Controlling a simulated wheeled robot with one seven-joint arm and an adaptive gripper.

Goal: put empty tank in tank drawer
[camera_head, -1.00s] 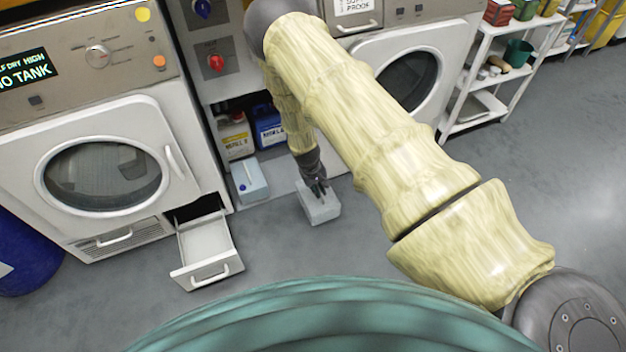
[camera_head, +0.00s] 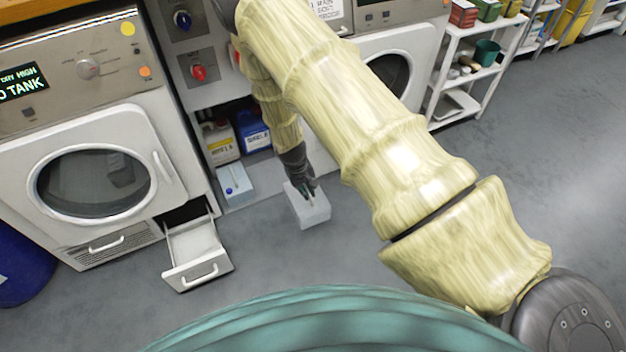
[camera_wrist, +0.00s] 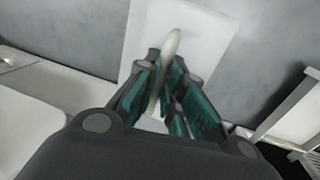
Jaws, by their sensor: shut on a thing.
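My gripper (camera_head: 308,192) is shut on the handle of a pale grey-white box-shaped tank (camera_head: 311,212), right of the open drawer. In the wrist view my gripper (camera_wrist: 172,95) has its green-padded fingers around the white curved handle, with the tank (camera_wrist: 195,38) beyond. I cannot tell how far the tank is above the floor, or whether it is empty. The tank drawer (camera_head: 196,242) is pulled out from the bottom of the left dryer (camera_head: 75,150) and looks empty inside. The dryer's display (camera_head: 22,82) partly reads "NO TANK".
Another pale tank with a blue cap (camera_head: 234,183) stands beside the drawer. A yellow-labelled jug (camera_head: 220,143) and a blue jug (camera_head: 254,133) stand in the bay behind. A white shelf rack (camera_head: 470,75) is at right. The floor (camera_head: 245,262) between drawer and held tank is clear.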

